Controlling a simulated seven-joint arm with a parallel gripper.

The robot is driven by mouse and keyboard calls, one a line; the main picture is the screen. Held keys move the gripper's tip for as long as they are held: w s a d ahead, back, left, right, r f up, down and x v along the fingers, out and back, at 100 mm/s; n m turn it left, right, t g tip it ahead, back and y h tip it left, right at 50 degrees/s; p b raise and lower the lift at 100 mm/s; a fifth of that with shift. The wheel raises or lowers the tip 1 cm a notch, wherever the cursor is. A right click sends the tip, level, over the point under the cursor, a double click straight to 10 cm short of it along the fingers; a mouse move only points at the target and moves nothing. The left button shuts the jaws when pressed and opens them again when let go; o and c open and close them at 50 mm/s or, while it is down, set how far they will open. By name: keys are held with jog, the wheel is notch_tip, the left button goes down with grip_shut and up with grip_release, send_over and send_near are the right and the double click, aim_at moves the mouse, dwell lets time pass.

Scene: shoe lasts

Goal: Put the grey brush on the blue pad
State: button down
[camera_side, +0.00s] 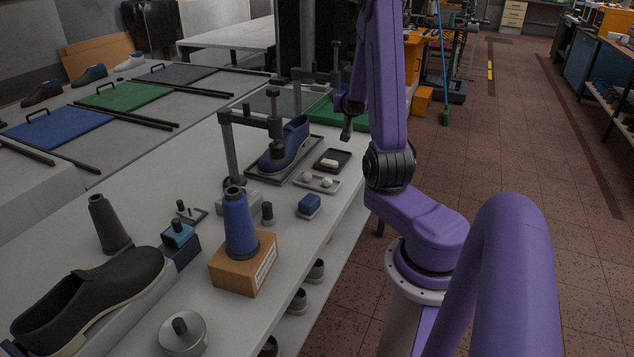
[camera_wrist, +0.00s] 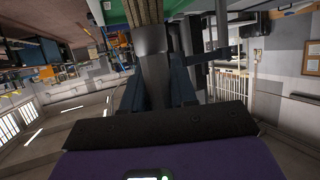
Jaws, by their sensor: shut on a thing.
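My gripper (camera_wrist: 152,85) is shut on the grey brush (camera_wrist: 151,42), whose dark grey body sits between the two dark fingers, with tan bristles beyond them. In the side view my gripper (camera_side: 349,112) hangs beside the far right end of the bench, small and partly behind my arm; the brush is hard to make out there. A flat blue pad (camera_side: 58,128) with a black handle lies at the far left, well away from my gripper. A smaller blue block (camera_side: 309,204) sits on the bench's right edge.
A blue shoe (camera_side: 286,148) stands under a clamp frame (camera_side: 232,150) near my gripper. A blue last on a wooden block (camera_side: 243,262), a black shoe (camera_side: 85,300) and a round tin (camera_side: 182,335) occupy the near bench. Green (camera_side: 125,97) and grey panels lie beyond the blue one.

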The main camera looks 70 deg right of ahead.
jog(key=w+a+m+g, duration=0.1)
jog(key=w+a, duration=0.3)
jog(key=a, duration=0.9)
jog(key=g, duration=0.2)
send_over(311, 195)
jog(key=shift+m+t+h, duration=0.3)
jog(key=shift+m+h, duration=0.1)
jog(key=shift+m, duration=0.1)
jog(key=shift+f, duration=4.15)
jog(key=shift+f, duration=0.15)
jog(key=c, duration=0.9)
grip_release()
